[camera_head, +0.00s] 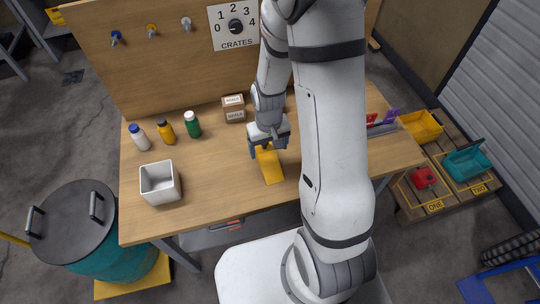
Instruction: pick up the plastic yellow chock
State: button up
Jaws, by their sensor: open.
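The yellow chock (271,169) lies on the wooden table, near the middle of its front half. My gripper (267,148) is open and right at the far end of the chock, pointing down. Its fingers partly cover that end. I cannot tell whether the fingers touch the chock or stand on both sides of it.
A white square bin (160,183) stands left on the table (222,189). Bottles with white (140,138), yellow (166,132) and green (192,125) bodies stand behind it. Small labelled boxes (234,108) are at the back. My arm hides much of the table's right side.

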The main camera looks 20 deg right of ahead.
aim_at(267, 154)
jog(key=shift+w+a+f+p, duration=0.15)
jog(key=shift+f+p, duration=0.15)
jog(key=shift+f, duration=1.05)
jog(key=shift+w+a+f+p, duration=0.1)
jog(key=shift+f+p, duration=0.2)
jog(key=shift+f, duration=1.05)
jog(key=c, duration=1.2)
jog(key=shift+r, duration=0.2)
